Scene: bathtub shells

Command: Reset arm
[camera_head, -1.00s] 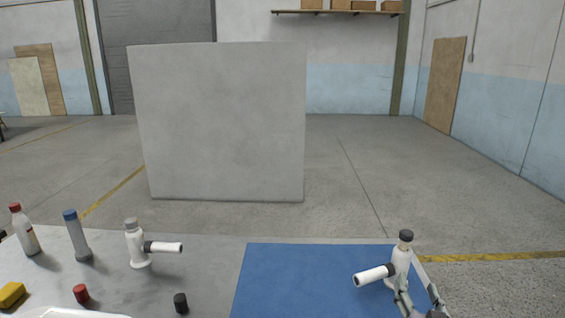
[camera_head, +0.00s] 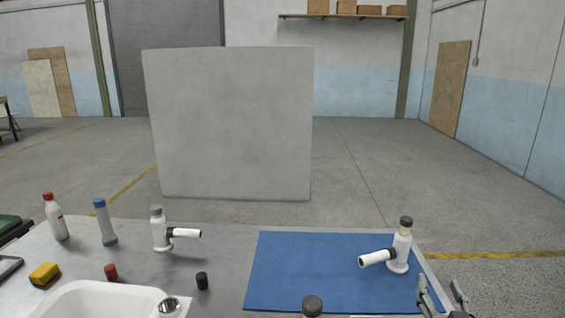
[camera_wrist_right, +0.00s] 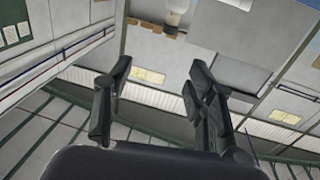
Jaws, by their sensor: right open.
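My right gripper (camera_head: 444,296) is open and empty at the lower right of the head view, beside the right edge of the blue mat (camera_head: 310,270). In the right wrist view its two fingers (camera_wrist_right: 160,100) stand apart with nothing between them. A white bottle with a dark cap and a white side tube (camera_head: 402,248) stands upright on the mat, up and left of the gripper and apart from it. My left gripper is in neither view.
On the grey table (camera_head: 225,265) stand a red-capped bottle (camera_head: 57,220), a blue-capped bottle (camera_head: 105,225) and another side-tube bottle (camera_head: 160,232). A yellow block (camera_head: 44,274), two small caps and a white basin (camera_head: 100,300) are nearer. A dark cap top (camera_head: 312,306) shows at the bottom edge.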

